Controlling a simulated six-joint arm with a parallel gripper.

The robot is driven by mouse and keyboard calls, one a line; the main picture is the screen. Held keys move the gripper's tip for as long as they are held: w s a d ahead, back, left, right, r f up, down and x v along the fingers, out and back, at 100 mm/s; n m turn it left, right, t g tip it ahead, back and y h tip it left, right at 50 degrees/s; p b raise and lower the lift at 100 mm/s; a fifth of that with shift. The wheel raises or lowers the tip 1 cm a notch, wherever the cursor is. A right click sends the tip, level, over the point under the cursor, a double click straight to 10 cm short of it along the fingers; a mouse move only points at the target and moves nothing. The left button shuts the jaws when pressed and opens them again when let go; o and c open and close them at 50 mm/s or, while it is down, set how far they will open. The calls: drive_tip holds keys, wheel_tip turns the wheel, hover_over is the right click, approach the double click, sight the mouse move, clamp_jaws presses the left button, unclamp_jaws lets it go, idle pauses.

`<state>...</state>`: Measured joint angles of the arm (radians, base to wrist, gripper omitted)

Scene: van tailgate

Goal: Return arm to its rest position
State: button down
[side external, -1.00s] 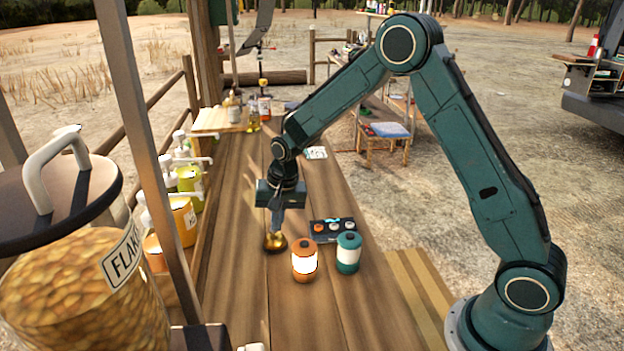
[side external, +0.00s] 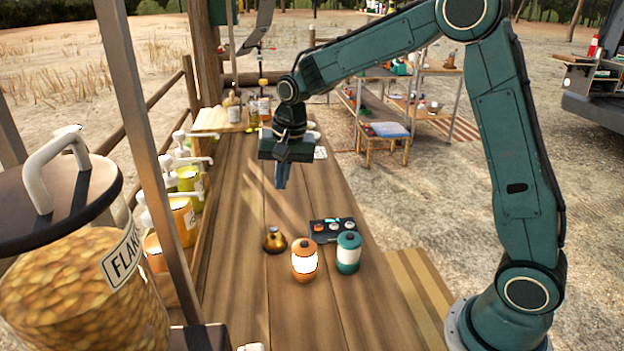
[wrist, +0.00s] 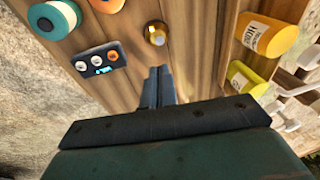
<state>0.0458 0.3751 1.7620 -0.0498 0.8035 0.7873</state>
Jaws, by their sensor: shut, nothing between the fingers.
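My gripper (side external: 281,184) hangs in the air above the wooden counter (side external: 240,220), pointing down. Its fingers are together with nothing between them, as the wrist view (wrist: 158,75) also shows. A small brass-coloured, bell-shaped object (side external: 274,240) stands on the counter below and apart from the fingers. It also shows in the wrist view (wrist: 156,35), beyond the fingertips.
An orange canister (side external: 304,262), a teal canister (side external: 348,254) and a dark panel with knobs (side external: 331,230) stand on the counter. Pump bottles (side external: 187,180) line the left edge. A flakes jar (side external: 85,280) and a metal post (side external: 150,150) are in the left foreground.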

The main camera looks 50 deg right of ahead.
idle(0.6)
drive_tip(key=s+r+n+t, duration=0.1)
drive_tip(key=s+r+n, duration=0.1)
drive_tip(key=s+r, duration=0.4)
drive_tip(key=s+r+n+t, duration=0.15)
drive_tip(key=s+r, duration=0.25)
drive_tip(key=s, duration=0.4)
drive_tip(key=s+a+n, duration=0.1)
drive_tip(key=s+n, duration=0.4)
drive_tip(key=s, duration=1.1)
drive_tip(key=shift+s+f+t, duration=0.15)
drive_tip(key=shift+f+t, duration=0.2)
drive_tip(key=shift+a+n, duration=0.1)
drive_tip(key=shift+n, duration=0.15)
